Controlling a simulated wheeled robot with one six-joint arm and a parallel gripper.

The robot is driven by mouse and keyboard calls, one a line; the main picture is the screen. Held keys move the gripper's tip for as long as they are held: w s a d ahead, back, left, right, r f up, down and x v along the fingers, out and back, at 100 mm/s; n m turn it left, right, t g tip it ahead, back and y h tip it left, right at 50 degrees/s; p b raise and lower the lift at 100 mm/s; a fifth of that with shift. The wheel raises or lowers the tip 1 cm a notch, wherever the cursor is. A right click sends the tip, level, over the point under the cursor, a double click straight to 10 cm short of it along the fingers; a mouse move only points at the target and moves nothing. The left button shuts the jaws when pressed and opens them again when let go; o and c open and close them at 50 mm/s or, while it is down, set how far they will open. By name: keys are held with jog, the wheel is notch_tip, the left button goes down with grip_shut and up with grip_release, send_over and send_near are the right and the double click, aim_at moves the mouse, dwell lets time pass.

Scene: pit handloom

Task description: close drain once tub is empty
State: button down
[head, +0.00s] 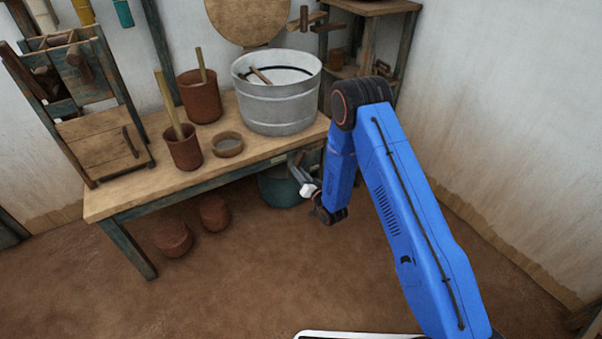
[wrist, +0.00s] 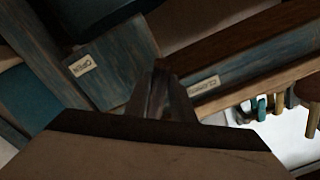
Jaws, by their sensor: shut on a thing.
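The grey metal tub (head: 278,118) stands at the right end of the wooden bench. A stick lies over its rim; I cannot tell whether liquid is left inside. My gripper (head: 303,180) is low at the bench's front edge, below the tub. In the wrist view my gripper (wrist: 163,92) is shut, its fingertips at the end of a dark brown wooden bar (wrist: 245,42), seemingly the drain handle. Blue-green boards there carry an OPEN label (wrist: 82,65) and a CLOSED label (wrist: 203,86). The grip itself is mostly hidden by the fingers.
A teal tub (head: 280,190) stands on the floor under the bench, behind my gripper. On the bench (head: 110,200) are two brown pots with sticks (head: 200,98) (head: 185,153) and a small bowl (head: 228,145). Two brown pots stand beneath. The floor in front is clear.

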jog(key=r+m, duration=0.1)
jog(key=m, duration=0.1)
jog(key=s+a+r+m, duration=0.1)
jog(key=m, duration=0.1)
jog(key=a+r+m, duration=0.1)
jog(key=m, duration=0.1)
jog(key=shift+s+a+r+m, duration=0.15)
jog(key=shift+s+m, duration=0.1)
jog(key=shift+m, duration=0.05)
jog(key=shift+s+a+r+m, duration=0.1)
jog(key=shift+r+m, duration=0.3)
jog(key=shift+m, duration=0.2)
jog(key=shift+s+a+r+m, duration=0.1)
jog(key=shift+r+m, duration=0.25)
jog(key=shift+m, duration=0.25)
jog(key=shift+r+m, duration=0.75)
jog(key=shift+m, duration=0.45)
jog(key=c, duration=1.5)
grip_release()
